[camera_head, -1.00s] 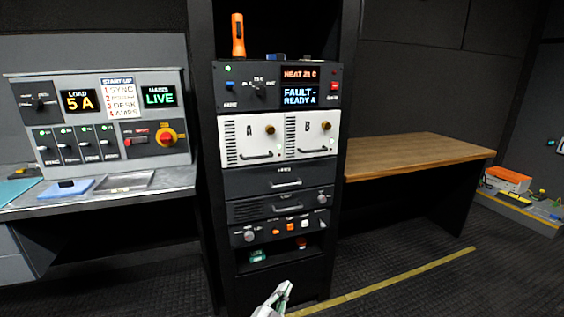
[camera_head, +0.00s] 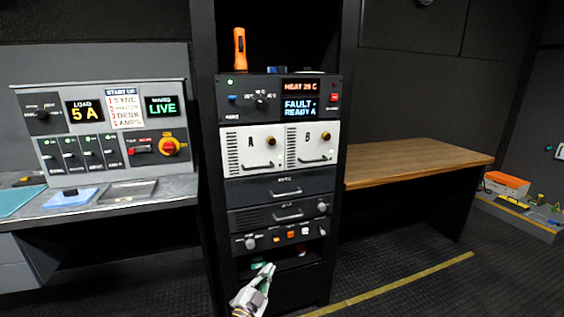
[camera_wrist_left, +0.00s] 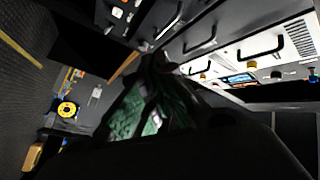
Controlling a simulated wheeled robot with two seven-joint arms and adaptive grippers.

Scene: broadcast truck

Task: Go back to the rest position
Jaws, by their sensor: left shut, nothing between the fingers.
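My left gripper (camera_head: 265,272) shows low in the head view, in front of the lower part of the equipment rack (camera_head: 330,250). Its fingers are closed together with nothing between them, and they point up toward the rack. In the left wrist view the closed fingers (camera_wrist_left: 158,68) appear dark and green, with the rack front (camera_wrist_left: 200,40) beyond them. The gripper stands out in front of the rack's open lower shelf (camera_head: 300,263) and hides part of it. I cannot tell how far it is from the rack. My right gripper is not in view.
The rack holds white modules A (camera_head: 253,152) and B (camera_head: 313,147), with an orange torch (camera_head: 239,48) above. A control console (camera_head: 100,125) stands on a grey desk (camera_head: 170,190) at left. A wooden table (camera_head: 415,160) stands at right. Dark floor lies in front, with a yellow stripe (camera_head: 400,285).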

